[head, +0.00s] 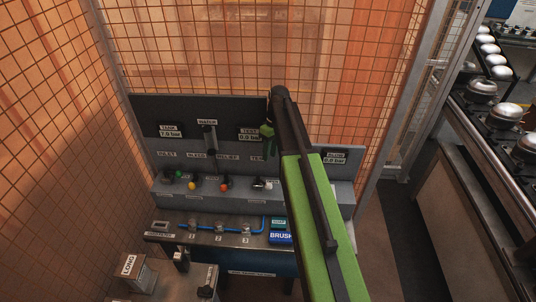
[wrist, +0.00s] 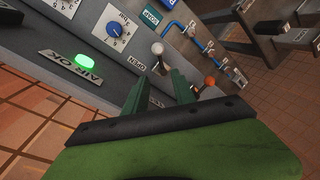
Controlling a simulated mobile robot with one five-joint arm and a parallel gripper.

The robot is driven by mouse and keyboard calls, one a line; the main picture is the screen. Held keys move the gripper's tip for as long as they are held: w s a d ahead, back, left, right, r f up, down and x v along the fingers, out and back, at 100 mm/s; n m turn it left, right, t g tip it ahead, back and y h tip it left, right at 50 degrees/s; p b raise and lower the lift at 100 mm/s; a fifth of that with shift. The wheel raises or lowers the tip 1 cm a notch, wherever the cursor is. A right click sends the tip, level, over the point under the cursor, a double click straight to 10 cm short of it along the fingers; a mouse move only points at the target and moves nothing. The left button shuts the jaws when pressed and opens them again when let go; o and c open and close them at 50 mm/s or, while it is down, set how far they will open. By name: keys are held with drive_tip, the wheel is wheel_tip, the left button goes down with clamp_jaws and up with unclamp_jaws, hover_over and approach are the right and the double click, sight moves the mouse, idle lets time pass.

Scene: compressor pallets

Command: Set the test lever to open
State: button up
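The test lever (head: 265,184) has a white knob and sits at the right end of the row of levers on the grey console, under the partly covered TEST label. In the wrist view, a white-knobbed lever (wrist: 157,50) stands just beyond my fingertips, beside an OPEN label (wrist: 137,63). My gripper (wrist: 158,82) has its two green fingers apart with nothing between them. The knob is ahead of the fingers, not visibly between them. In the head view, my gripper (head: 268,142) is above the test lever, partly hidden by my arm.
Yellow (head: 193,185) and orange (head: 224,186) knobs stand left of the lever. A blue dial (wrist: 115,30) and lit green AIR OK lamp (wrist: 84,60) show on the panel. A blue pipe (head: 233,232) runs along the bench below. Wire mesh (head: 55,130) encloses the station.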

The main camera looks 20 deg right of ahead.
drive_tip(key=r, duration=0.1)
drive_tip(key=r+p, duration=0.2)
drive_tip(key=shift+w+d+r, duration=0.1)
drive_tip(key=shift+d+r, duration=0.2)
drive_tip(key=shift+f, duration=0.1)
drive_tip(key=shift+c, duration=0.4)
